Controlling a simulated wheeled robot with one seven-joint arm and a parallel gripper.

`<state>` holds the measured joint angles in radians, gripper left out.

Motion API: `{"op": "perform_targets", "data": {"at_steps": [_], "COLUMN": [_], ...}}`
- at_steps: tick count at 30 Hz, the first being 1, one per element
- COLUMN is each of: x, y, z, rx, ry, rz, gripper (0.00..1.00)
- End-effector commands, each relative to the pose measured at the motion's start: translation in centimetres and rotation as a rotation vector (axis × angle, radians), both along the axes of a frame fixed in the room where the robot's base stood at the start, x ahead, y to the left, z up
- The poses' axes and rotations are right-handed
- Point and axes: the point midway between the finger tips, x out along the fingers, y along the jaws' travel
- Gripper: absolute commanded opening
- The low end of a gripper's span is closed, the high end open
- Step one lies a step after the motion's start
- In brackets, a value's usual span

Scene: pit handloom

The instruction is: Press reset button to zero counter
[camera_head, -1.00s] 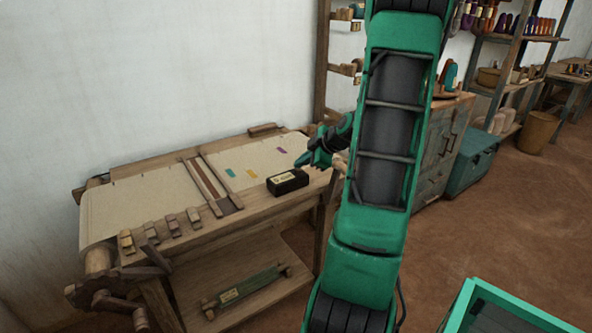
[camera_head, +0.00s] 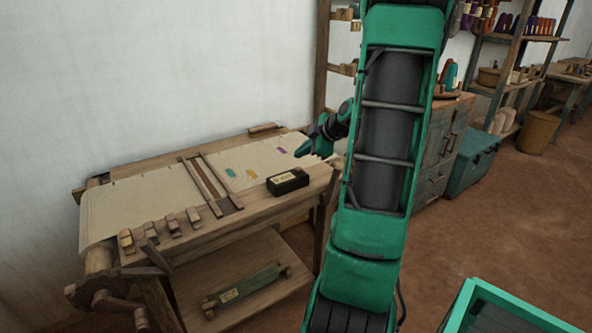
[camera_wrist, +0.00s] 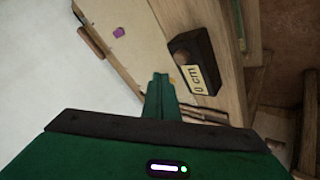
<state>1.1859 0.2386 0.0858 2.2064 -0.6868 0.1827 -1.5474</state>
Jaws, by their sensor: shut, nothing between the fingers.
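The counter is a black box (camera_head: 288,181) with a pale label, on the front edge of the loom's wooden frame. In the wrist view the black box (camera_wrist: 207,48) lies right of my fingers, and its label appears to read "0 cm".
Pale cloth (camera_head: 125,203) with small teal, yellow and purple marks covers the loom top. Several wooden blocks (camera_head: 173,226) line its front left edge. A wooden shelf post (camera_head: 322,75) stands behind.

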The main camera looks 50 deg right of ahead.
Motion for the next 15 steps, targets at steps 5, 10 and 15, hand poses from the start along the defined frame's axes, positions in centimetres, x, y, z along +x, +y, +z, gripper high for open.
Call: {"op": "perform_targets", "data": {"at_steps": [5,10,15], "x": [0.0,0.0,0.0], "y": [0.0,-0.1,0.0], "z": [1.6,2.7,2.9], "rx": [-0.002,-0.001,0.0], "ry": [0.0,0.0,0.001], "rz": [0.0,-0.001,-0.001], "gripper": [0.0,0.0,0.0]}}
